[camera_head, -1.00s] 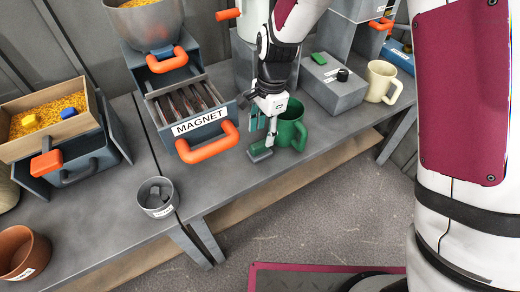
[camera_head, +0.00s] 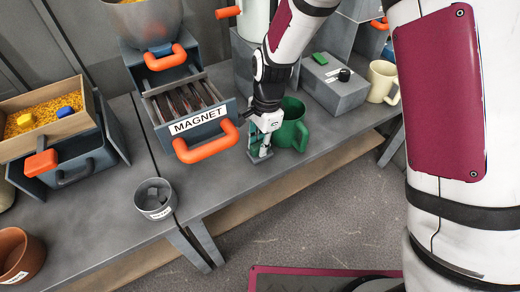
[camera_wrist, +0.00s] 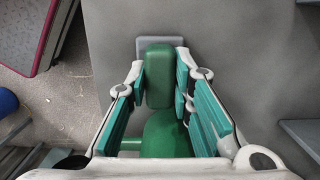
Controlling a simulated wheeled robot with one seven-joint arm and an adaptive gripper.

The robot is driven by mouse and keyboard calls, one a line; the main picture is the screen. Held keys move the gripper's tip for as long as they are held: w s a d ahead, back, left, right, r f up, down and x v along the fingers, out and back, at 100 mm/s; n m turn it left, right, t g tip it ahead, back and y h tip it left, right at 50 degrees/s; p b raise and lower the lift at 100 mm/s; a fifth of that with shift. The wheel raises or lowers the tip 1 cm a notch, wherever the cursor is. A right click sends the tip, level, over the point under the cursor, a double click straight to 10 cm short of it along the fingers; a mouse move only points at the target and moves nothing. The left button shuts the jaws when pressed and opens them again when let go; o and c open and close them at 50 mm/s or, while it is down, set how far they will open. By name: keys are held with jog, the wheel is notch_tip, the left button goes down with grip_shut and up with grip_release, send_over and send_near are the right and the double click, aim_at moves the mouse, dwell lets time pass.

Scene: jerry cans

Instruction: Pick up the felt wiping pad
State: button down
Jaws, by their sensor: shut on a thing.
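The felt wiping pad (camera_head: 261,157) has a flat grey base and a green upper block. It lies on the grey bench near the front edge, left of the green mug (camera_head: 293,128). My gripper (camera_head: 260,148) points down and is shut on the pad's green block. In the wrist view the green block (camera_wrist: 158,78) sits between the green-lined fingertips, and the grey base (camera_wrist: 147,43) sticks out beyond it. The mug (camera_wrist: 166,138) shows between the fingers, nearer the palm. The pad's underside is hidden, and I see no clear gap to the bench.
The magnet drawer (camera_head: 195,120) with its orange handle (camera_head: 207,148) stands close on the left. A grey box (camera_head: 335,88) and a cream mug (camera_head: 382,80) are to the right. A small grey cup (camera_head: 155,200) stands front left. The bench's front edge is near.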

jog(key=shift+r, duration=0.1)
notch_tip(320, 180, up, 18)
jog(key=p, duration=0.4)
dwell(0.3)
